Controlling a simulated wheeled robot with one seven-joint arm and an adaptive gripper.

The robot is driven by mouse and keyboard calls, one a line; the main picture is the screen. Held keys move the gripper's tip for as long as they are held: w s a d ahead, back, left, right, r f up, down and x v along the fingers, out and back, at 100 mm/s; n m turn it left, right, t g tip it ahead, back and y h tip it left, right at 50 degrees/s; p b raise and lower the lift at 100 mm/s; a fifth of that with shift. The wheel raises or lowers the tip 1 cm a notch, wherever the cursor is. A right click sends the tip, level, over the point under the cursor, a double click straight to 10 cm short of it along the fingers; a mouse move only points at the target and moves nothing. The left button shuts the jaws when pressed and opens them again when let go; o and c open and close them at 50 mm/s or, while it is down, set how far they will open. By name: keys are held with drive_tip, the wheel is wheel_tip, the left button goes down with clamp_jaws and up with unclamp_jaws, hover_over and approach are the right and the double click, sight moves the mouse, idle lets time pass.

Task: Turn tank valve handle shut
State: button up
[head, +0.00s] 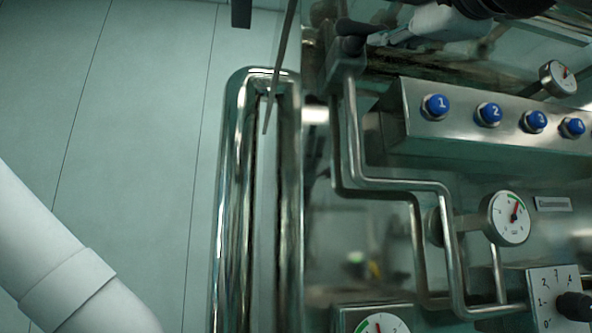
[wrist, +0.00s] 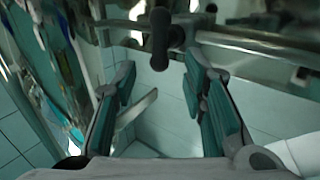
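A black valve handle (wrist: 160,38) shows at the top of the wrist view, on a metal fitting and pointing down in that picture. My gripper (wrist: 160,72) is open, its two teal-padded fingers spread and nothing between the pads. The handle lies just beyond the fingertips, roughly in line with the gap; I cannot tell whether anything touches. In the head view a black handle (head: 354,30) sits on a metal valve body at the top of a bent pipe; it appears to be the same one.
A metal panel with several blue numbered buttons (head: 436,106), a dial gauge (head: 510,218) and a black knob (head: 575,305) stands right of the bent pipes (head: 355,140). A thick chrome rail (head: 236,190) runs down its left side.

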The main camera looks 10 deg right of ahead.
drive_tip(key=shift+s+f, duration=0.35)
drive_tip(key=shift+s, duration=0.05)
idle(0.4)
drive_tip(key=w+d+f+m+g+h, duration=0.1)
drive_tip(key=w+d+f+m+g, duration=0.2)
drive_tip(key=f, duration=0.7)
drive_tip(key=w+d+f+m+g+h, duration=0.1)
drive_tip(key=w+f+m+g+h, duration=0.25)
drive_tip(key=f, duration=0.65)
drive_tip(key=w+d+f+m+g, duration=0.25)
drive_tip(key=f+m, duration=0.35)
drive_tip(key=f, duration=0.4)
drive_tip(key=s+a+f+m+g+y, duration=0.1)
drive_tip(key=s+a+f+m+g, duration=0.1)
drive_tip(key=f, duration=0.8)
drive_tip(key=s+a+f+m+g+y, duration=0.1)
drive_tip(key=s+f+g, duration=0.4)
drive_tip(key=f, duration=0.5)
drive_tip(key=s+a+f+m+g+y, duration=0.2)
drive_tip(key=s+a+f+m+g, duration=0.1)
drive_tip(key=f, duration=0.7)
drive_tip(key=shift+s+g, duration=0.5)
drive_tip(key=shift+s, duration=0.05)
